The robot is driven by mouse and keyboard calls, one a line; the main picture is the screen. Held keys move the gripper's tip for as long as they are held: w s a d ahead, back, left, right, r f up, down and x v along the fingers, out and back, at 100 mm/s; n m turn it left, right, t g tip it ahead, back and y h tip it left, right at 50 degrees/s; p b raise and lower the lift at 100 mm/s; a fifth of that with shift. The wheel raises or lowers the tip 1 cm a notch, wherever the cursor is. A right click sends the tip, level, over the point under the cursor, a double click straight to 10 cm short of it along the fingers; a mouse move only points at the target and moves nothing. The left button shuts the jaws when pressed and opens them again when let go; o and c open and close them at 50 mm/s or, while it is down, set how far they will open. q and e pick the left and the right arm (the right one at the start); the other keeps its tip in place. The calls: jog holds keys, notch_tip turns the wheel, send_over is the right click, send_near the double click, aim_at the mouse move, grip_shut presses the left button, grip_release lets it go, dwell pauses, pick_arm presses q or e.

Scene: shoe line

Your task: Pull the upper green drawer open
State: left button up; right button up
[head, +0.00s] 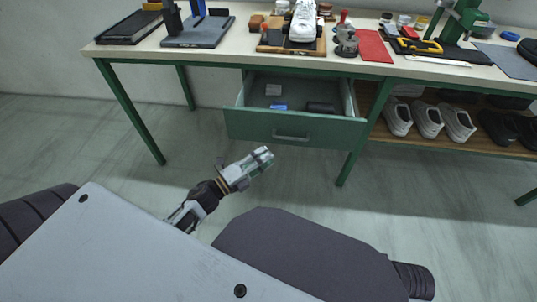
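The green drawer (258,122) under the workbench stands pulled out, with its inside showing from above. Its bar handle (291,138) is on the front face. A small blue item (278,106), a dark item (320,107) and a pale card (273,89) lie inside. No second drawer shows below it. My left gripper (262,160) is in front of and below the drawer front, apart from the handle in the picture. It holds nothing that I can see; the gap between its fingers is not clear. My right gripper is out of view.
The workbench (225,50) carries a white shoe (303,20), a red mat (373,47) and several tools. Its green legs (130,115) stand left and right of the drawer. A shelf (465,140) with several shoes is at right. The floor before the drawer is clear.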

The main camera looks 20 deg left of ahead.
pick_arm(q)
jog(key=shift+s+a, duration=0.2)
jog(key=shift+s, duration=0.2)
jog(key=shift+w, duration=0.1)
dwell(0.4)
